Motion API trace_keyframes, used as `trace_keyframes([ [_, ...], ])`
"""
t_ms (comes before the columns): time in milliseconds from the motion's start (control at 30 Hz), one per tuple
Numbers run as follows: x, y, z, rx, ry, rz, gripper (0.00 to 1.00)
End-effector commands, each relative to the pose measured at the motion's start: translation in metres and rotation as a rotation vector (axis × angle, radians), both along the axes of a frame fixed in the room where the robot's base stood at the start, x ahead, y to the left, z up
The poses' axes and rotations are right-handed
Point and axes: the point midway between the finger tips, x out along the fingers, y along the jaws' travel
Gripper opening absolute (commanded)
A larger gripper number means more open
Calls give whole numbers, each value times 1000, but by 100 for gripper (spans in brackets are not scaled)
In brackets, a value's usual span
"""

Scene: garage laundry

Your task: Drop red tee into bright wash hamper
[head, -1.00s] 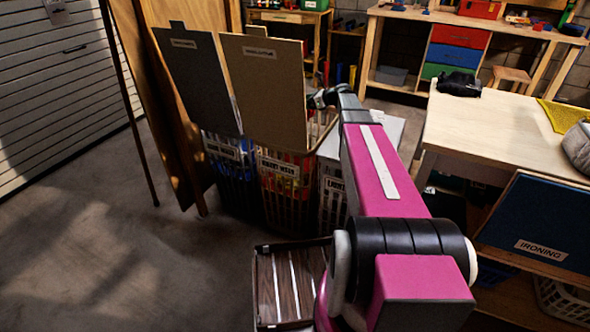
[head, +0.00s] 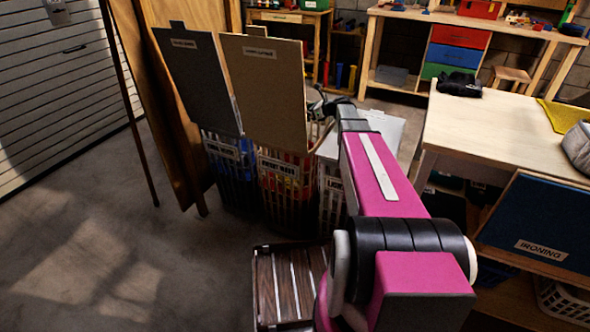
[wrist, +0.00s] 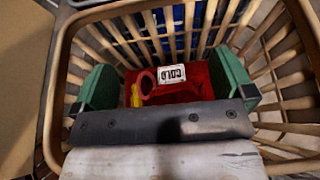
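The bright wash hamper (head: 284,164) is a light wicker basket with its brown lid (head: 262,90) raised, in the middle of the head view. Its rim (wrist: 58,95) surrounds my gripper in the wrist view. My gripper (wrist: 166,84) has its two green fingers wide apart, over the hamper's opening. Red cloth with a white label (wrist: 172,74), which looks like the red tee, lies beneath and between the fingers. No grip on it shows. Part of it is hidden by my gripper's body. In the head view my arm hides most of the gripper.
A hamper with a dark lid (head: 196,80) stands to the left, and a light hamper (head: 332,190) to the right. A slatted wooden crate (head: 290,285) is on the floor in front. A wooden table (head: 500,130) stands at right. The left floor is clear.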

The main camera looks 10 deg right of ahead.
Motion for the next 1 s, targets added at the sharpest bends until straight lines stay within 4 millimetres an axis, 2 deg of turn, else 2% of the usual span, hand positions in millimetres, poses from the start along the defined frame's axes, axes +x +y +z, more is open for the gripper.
trace_keyframes([
  [267,-5,-7,4,-1,0,-1,100],
  [700,-45,-66,33,0,0,-2,100],
  [1000,-56,-83,41,0,0,0,100],
])
